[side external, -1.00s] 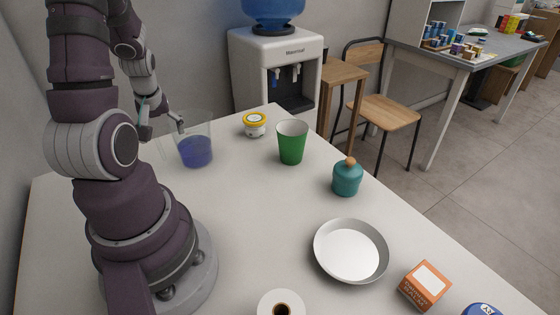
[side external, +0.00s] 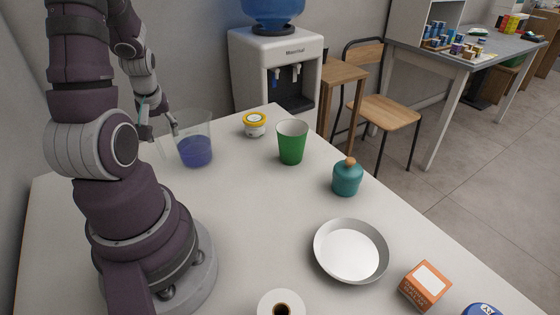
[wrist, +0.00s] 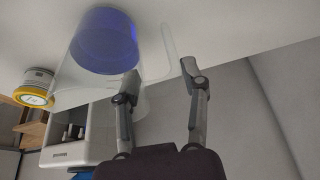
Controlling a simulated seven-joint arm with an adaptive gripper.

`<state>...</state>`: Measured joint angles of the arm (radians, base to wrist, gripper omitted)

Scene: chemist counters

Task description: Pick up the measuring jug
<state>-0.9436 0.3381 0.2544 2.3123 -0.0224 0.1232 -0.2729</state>
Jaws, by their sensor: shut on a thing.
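The measuring jug (side external: 195,150) is clear, with blue contents in its lower part. It stands upright on the white table, beside my arm in the side view. In the wrist view the jug (wrist: 103,42) is at upper left, its clear handle on its right side. My gripper (side external: 161,131) is at the handle side of the jug. In the wrist view my gripper (wrist: 160,75) has one finger by the jug wall and the other outside the handle. It is shut on the jug's handle; the exact contact is hard to see through the clear material.
A yellow-lidded jar (side external: 255,125) and a green cup (side external: 292,142) stand right of the jug. A teal pot (side external: 347,178), a metal dish (side external: 330,268), an orange box (side external: 425,286) and a paper roll (side external: 281,300) lie nearer. A wall is close behind.

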